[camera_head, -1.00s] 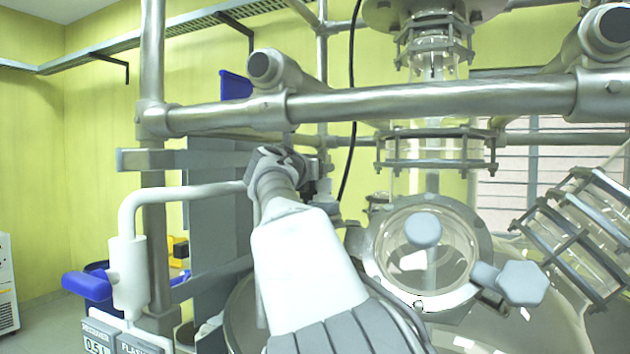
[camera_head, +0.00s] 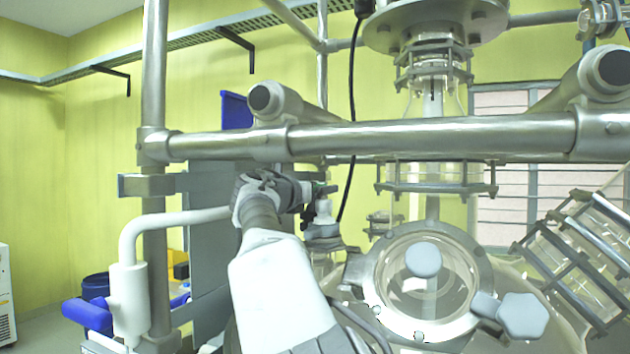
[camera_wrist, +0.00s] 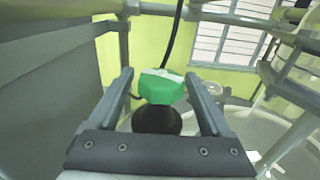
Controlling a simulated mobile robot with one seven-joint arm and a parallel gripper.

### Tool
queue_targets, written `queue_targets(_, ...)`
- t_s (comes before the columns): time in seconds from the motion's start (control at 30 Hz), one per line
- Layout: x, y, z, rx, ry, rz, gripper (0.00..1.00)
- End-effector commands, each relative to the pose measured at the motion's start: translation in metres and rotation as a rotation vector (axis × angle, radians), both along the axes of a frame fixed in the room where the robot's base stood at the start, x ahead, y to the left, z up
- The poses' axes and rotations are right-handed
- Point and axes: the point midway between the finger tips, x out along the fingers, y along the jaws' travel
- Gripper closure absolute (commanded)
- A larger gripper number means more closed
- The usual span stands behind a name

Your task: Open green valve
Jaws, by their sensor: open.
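The green valve (camera_wrist: 162,88) shows in the wrist view as a green knob with a pale top, above a dark round part (camera_wrist: 157,119). It lies between the two fingers of my gripper (camera_wrist: 164,82), which are open and apart from it on both sides. In the head view my gripper (camera_head: 312,190) points right, behind the steel crossbar.
A thick steel crossbar (camera_head: 400,138) runs in front of and above my gripper. A glass reactor with a round port (camera_head: 425,280) stands to the right. A white pipe (camera_head: 180,218) and a grey panel (camera_head: 212,245) are on the left. A black cable (camera_head: 351,130) hangs near the valve.

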Motion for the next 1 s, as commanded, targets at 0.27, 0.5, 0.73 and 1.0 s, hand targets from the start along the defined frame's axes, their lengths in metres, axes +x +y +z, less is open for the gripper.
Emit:
queue_targets(0.27,-0.0001,0.001,0.007,-0.003,-0.001,-0.146,0.18)
queue_targets(0.5,0.0,0.0006,0.0066,-0.002,-0.001,-0.237,0.18)
queue_targets(0.73,0.0003,0.0004,0.0066,-0.001,0.0,-0.31,0.18)
queue_targets(1.0,0.0003,0.0002,0.0065,-0.002,0.0,-0.386,0.18)
